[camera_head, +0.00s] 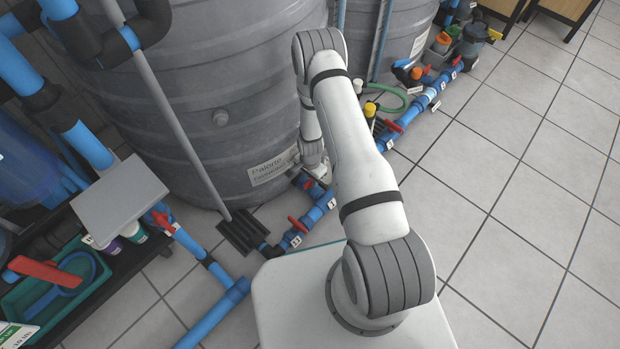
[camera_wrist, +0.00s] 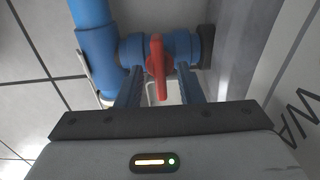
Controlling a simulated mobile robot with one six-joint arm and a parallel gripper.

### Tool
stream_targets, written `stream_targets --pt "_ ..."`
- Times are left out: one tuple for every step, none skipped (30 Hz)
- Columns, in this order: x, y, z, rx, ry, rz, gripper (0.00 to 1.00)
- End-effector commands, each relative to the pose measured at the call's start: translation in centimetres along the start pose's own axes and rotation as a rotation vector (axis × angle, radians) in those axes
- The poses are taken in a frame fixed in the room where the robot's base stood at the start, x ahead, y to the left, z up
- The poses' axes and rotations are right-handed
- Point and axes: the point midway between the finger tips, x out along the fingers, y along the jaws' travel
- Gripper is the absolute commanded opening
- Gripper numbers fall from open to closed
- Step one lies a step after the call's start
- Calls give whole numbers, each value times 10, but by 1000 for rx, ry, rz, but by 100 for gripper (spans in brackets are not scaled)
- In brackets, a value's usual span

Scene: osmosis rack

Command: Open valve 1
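In the wrist view a red valve handle (camera_wrist: 157,68) sits on a blue valve body (camera_wrist: 133,50) and points crosswise to it. My gripper (camera_wrist: 159,75) is open, with one finger on each side of the handle. Gaps show between the handle and both fingers. In the head view my arm hides most of my gripper, which is low by the grey tank. Red handles on the floor pipe show there, one beside my wrist (camera_head: 308,181) and one nearer (camera_head: 297,224). Small white tags lie by the valves, but I cannot read which is valve 1.
A large grey tank (camera_head: 215,110) stands close behind the pipe (camera_head: 318,212). A grey post with a dark foot (camera_head: 242,232) stands left of the valves. Bottles and a green hose (camera_head: 398,98) lie farther along. Tiled floor (camera_head: 510,210) at right is clear.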

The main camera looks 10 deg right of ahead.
Motion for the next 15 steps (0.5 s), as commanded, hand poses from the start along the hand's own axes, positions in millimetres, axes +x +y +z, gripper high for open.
stream_targets --pt "0 0 0 0 0 0 34" --pt "0 0 0 0 0 0 34" --pt "0 0 0 -1 0 0 34" --pt "0 0 0 -1 0 0 34" --pt "0 0 0 -1 0 0 31" --pt "-1 0 0 -1 0 0 28" --pt "-1 0 0 -1 0 0 25" --pt "-1 0 0 -1 0 0 23" --pt "-1 0 0 -1 0 0 20" --pt "-1 0 0 -1 0 0 17" --pt "-1 0 0 -1 0 0 15" --pt "-1 0 0 -1 0 0 12" --pt "-1 0 0 -1 0 0 9" --pt "-1 0 0 -1 0 0 7" --pt "-1 0 0 -1 0 0 3"
